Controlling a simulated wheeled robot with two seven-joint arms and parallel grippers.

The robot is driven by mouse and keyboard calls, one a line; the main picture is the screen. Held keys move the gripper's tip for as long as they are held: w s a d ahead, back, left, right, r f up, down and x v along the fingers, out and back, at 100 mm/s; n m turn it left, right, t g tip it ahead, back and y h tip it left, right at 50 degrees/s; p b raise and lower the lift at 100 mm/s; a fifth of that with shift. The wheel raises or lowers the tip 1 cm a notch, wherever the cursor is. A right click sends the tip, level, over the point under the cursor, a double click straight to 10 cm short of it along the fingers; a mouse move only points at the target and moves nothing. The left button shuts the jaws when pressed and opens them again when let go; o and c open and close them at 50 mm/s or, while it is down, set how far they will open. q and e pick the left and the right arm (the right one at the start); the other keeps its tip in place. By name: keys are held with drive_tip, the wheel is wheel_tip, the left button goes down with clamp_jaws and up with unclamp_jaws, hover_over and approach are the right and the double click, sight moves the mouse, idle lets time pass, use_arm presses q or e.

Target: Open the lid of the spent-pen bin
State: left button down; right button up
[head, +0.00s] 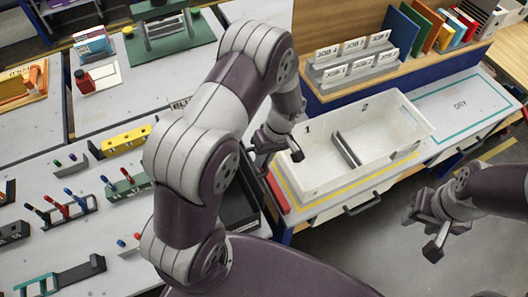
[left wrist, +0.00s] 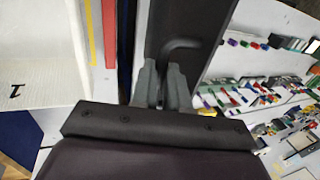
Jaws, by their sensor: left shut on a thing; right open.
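The spent-pen bin (head: 238,207) appears to be the dark box beside the white table, mostly hidden behind my left arm in the head view. My left gripper (head: 277,150) is at the far side of it, near the white tray's left end. A curved raised handle shape shows on this panel. I cannot tell how far the lid is tilted. My right gripper (head: 431,228) is open and empty, at the right above the floor.
A white two-part tray (head: 400,150), marked 1 and 2, stands just right of my left gripper. Floor below my right gripper is clear.

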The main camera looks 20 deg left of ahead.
use_arm(q)
drive_tip(key=shift+s+d+f, duration=0.1)
drive_tip(key=shift+s+f, duration=0.05)
drive_tip(key=shift+f, duration=0.15)
use_arm(e)
drive_tip(key=shift+w+d+f, duration=0.1)
drive_tip(key=shift+w+f, duration=0.05)
drive_tip(key=shift+w, duration=0.15)
use_arm(q)
drive_tip(key=c, duration=1.1)
unclamp_jaws()
drive_tip(key=shift+r, duration=0.1)
use_arm(e)
drive_tip(key=shift+s, duration=0.1)
use_arm(q)
drive_tip(key=shift+r, duration=0.1)
